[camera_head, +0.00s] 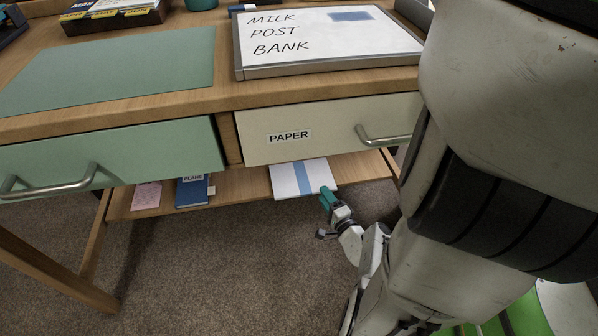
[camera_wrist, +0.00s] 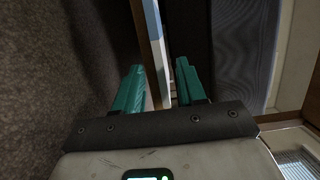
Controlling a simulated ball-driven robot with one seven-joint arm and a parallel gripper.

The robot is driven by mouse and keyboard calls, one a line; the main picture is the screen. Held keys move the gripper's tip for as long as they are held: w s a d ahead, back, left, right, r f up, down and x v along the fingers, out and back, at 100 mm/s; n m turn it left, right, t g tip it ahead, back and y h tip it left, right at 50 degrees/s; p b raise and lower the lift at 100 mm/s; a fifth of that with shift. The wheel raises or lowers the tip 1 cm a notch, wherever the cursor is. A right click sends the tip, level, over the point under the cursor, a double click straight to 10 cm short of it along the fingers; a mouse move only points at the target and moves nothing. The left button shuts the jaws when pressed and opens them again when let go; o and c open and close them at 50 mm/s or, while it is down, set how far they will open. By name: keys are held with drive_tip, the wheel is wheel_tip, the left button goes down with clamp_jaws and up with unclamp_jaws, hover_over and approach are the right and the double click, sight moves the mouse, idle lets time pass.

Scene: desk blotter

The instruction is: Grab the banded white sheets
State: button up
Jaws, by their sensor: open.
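The banded white sheets (camera_head: 285,183) lie flat on the low shelf under the desk, below the drawer labelled PAPER. A blue band runs across them, and their front end sticks out past the shelf edge. The drawer hides their back part. My gripper (camera_head: 327,198), with teal fingers, is at their front right corner in the head view. In the wrist view my gripper (camera_wrist: 158,70) is open. A thin pale and bluish strip, probably the sheets edge-on, shows between the fingers. I cannot tell whether the fingers touch it.
A blue PLANS book (camera_head: 192,193) and pink papers (camera_head: 147,196) lie on the wooden shelf (camera_head: 236,188) to the left. The shut cream drawer (camera_head: 330,125) with its metal handle (camera_head: 383,137) overhangs the shelf. A whiteboard (camera_head: 325,40) and green blotter (camera_head: 110,70) are on the desk. Carpet in front is clear.

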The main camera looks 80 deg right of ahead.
drive_tip(key=shift+w+d, duration=0.25)
drive_tip(key=shift+d, duration=0.05)
drive_tip(key=shift+c, duration=0.3)
clamp_jaws()
drive_tip(key=shift+d, duration=0.1)
